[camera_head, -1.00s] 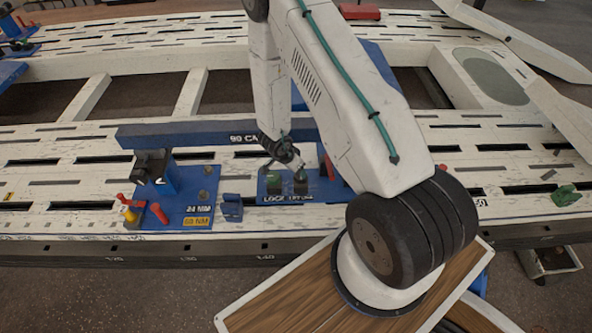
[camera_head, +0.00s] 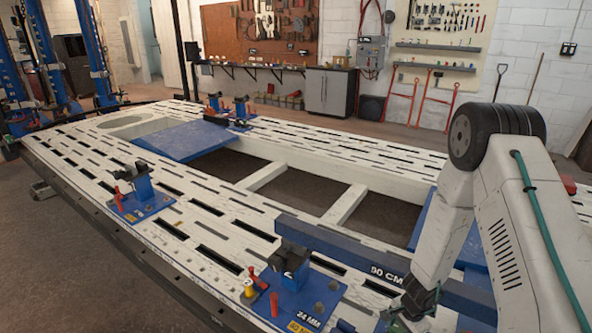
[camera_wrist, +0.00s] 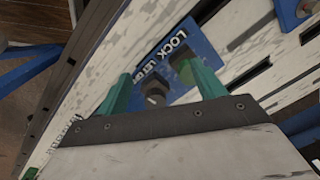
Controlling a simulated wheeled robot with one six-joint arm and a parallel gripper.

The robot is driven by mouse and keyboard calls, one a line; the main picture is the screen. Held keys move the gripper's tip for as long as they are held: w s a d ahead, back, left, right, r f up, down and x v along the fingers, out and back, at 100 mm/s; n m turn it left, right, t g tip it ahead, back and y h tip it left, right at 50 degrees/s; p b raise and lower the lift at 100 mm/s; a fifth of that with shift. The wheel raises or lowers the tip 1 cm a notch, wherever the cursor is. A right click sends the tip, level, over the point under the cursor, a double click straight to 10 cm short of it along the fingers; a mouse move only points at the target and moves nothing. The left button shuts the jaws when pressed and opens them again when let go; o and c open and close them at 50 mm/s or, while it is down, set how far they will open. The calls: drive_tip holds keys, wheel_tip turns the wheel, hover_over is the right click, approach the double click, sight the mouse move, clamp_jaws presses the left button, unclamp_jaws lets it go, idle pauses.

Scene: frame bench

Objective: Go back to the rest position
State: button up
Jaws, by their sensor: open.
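My gripper (camera_wrist: 161,84) is open, its two teal fingers spread apart. Beyond and between the fingers in the wrist view is a blue plate (camera_wrist: 206,48) lettered "LOCK LE...", with a dark knob (camera_wrist: 155,91) and a green block partly behind the right finger. I cannot tell how far the fingers are from the plate. In the head view my gripper (camera_head: 419,303) is low at the bottom right, by the blue 90 cm beam (camera_head: 340,252). My white arm stands at the right and hides part of the bench.
The long white slotted bench (camera_head: 215,235) fills the middle. A blue clamp stand (camera_head: 300,300) marked 24 MM is left of my gripper, and another blue stand (camera_head: 143,195) is farther left. A workbench and tool boards line the back wall. Blue posts stand at far left.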

drive_tip(key=s+a+r+n+g+y, duration=0.1)
drive_tip(key=s+a+r+n+y, duration=0.2)
drive_tip(key=r, duration=0.8)
drive_tip(key=s+a+r+n+g+y, duration=0.15)
drive_tip(key=a+r+n, duration=0.3)
drive_tip(key=r, duration=0.75)
drive_tip(key=s+d+r+n+t+h, duration=0.1)
drive_tip(key=s+r+n+h, duration=0.1)
drive_tip(key=s+r, duration=0.8)
drive_tip(key=s+d+r+n+t+h, duration=0.1)
drive_tip(key=s+r+n+t+h, duration=0.1)
drive_tip(key=s+r, duration=0.9)
wheel_tip(320, 180, up, 5)
drive_tip(key=shift+s+d+f+n+h, duration=0.15)
drive_tip(key=shift+n+h, duration=0.3)
drive_tip(key=shift+n, duration=0.4)
